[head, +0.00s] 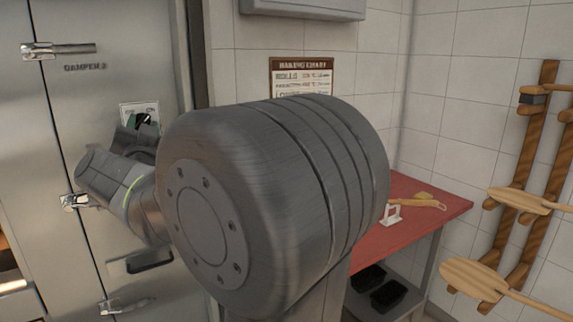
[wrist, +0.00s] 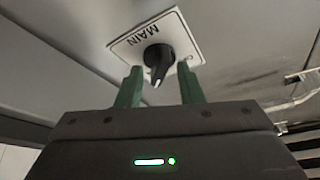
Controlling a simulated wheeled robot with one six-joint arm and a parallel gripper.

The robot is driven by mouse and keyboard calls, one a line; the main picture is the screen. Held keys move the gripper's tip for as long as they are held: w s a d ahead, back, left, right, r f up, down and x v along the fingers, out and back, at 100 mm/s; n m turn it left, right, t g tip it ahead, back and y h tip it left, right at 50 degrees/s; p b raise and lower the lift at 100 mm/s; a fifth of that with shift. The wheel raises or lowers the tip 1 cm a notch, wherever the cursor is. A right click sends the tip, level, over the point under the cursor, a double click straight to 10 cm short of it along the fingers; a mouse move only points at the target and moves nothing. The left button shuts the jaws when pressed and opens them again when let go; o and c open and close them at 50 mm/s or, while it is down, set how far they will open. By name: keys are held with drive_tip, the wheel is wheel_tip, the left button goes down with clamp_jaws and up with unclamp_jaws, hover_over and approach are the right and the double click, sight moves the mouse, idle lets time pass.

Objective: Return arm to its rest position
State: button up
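My gripper (wrist: 159,68) is open in the wrist view, its two green fingers apart with nothing held between them. Whether a finger touches the knob I cannot tell. In the head view my arm reaches left to the steel oven front, with the gripper (head: 143,122) close to the white plate (head: 128,107). My large grey arm joint fills the middle of that view and hides much behind it.
Steel door latches (head: 60,49) stick out from the oven front (head: 110,95). Wooden peels (head: 475,281) hang on the right wall rack. A baking chart (head: 300,66) is on the tiled wall.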

drive_tip(key=shift+w+d+n+g+y+b, duration=0.1)
drive_tip(key=shift+n+g+y, duration=0.15)
drive_tip(key=shift+n+y, duration=0.75)
drive_tip(key=shift+s+n+g+y+b, duration=0.15)
drive_tip(key=shift+n+y, duration=0.25)
drive_tip(key=shift+n, duration=1.2)
drive_tip(key=shift+w+d+n+g+y+b, duration=0.15)
drive_tip(key=shift+n+g+y, duration=0.15)
drive_tip(key=shift+n+y, duration=0.7)
drive_tip(key=shift+a+n+h, duration=0.1)
drive_tip(key=shift+n+h, duration=0.2)
drive_tip(key=shift+n, duration=0.2)
